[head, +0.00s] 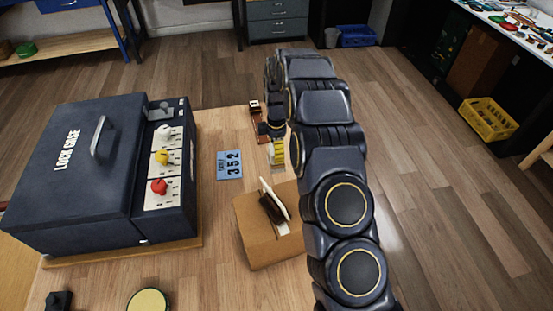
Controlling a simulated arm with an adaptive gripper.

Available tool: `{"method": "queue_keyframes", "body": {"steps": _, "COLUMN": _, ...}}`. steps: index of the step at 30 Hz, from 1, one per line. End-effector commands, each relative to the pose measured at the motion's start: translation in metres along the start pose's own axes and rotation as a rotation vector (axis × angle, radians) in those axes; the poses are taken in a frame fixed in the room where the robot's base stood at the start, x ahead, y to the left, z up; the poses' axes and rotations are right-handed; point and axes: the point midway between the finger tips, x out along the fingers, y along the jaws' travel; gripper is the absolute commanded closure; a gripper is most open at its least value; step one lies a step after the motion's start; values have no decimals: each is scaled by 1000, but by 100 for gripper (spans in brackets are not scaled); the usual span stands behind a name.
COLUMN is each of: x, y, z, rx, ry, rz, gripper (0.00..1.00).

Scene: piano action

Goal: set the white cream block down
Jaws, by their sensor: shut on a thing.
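My gripper (275,140) points down over the wooden table, behind the tan box, and is shut. A small pale piece with yellow stripes (279,153) shows at its fingertips. The fingers and wrist hide much of this spot, so the outline of the white cream block in the grip is not clear. I cannot tell whether it touches the table.
The tan box (258,238) holds a dark piece and a tilted cream strip (276,204). A blue number card (230,165) lies to the left. The dark lock case (75,165) with coloured knobs fills the left side. A brown wooden part (254,110) stands behind.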

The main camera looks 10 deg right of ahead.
Motion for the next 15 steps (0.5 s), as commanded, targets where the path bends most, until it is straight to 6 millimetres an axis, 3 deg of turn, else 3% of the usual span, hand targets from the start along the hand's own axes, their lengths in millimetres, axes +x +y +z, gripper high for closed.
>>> {"method": "queue_keyframes", "body": {"steps": 9, "x": 38, "y": 0, "z": 0, "rx": 1, "ry": 1, "rz": 0, "gripper": 78}}
{"method": "queue_keyframes", "body": {"steps": 15, "x": 39, "y": 1, "z": 0, "rx": 0, "ry": 1, "rz": 4, "gripper": 78}}
